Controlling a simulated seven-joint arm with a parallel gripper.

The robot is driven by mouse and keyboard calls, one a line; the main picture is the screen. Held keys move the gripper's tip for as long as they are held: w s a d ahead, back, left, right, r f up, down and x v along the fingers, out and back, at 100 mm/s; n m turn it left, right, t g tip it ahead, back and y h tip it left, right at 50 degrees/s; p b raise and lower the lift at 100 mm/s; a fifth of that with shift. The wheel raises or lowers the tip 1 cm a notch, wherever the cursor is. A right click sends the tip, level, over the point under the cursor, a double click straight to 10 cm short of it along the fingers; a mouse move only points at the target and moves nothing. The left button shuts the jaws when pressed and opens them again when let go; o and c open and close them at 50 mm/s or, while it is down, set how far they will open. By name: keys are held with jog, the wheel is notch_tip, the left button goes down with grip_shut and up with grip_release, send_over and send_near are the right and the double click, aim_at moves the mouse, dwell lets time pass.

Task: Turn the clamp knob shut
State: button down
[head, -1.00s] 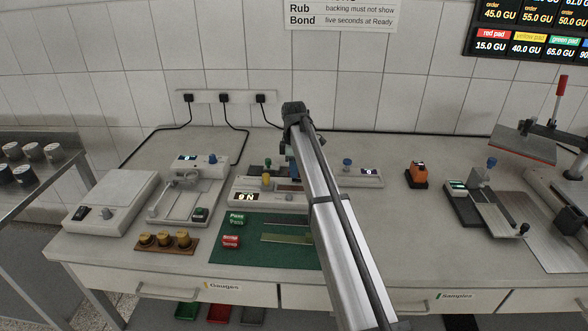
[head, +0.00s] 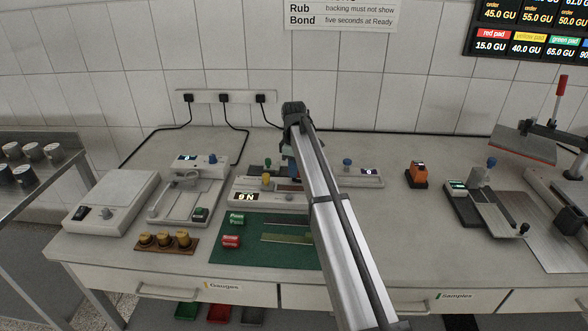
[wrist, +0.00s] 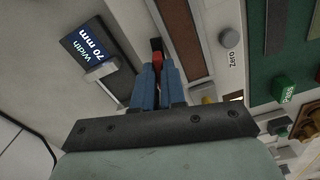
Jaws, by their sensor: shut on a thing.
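My gripper (wrist: 158,72) has blue fingers, shut on a small red knob (wrist: 157,58) in the wrist view. The fingers sit on both sides of it and cover its lower part. A black piece (wrist: 156,44) shows just beyond the knob, beside a long brown strip (wrist: 180,35). In the head view my arm hides the knob and most of the gripper.
A "Width 70 mm" display (wrist: 88,50) is close on the left in the wrist view. A green mat (head: 225,252) lies in front of the tester, with a green Pass block (head: 236,219) and a red block (head: 231,241).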

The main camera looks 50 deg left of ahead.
jog(key=m, duration=1.1)
jog(key=shift+m, duration=1.9)
jog(key=c, duration=1.2)
grip_release()
jog(key=shift+r, duration=0.15)
notch_tip(320, 180, up, 14)
jog(key=shift+f, duration=0.2)
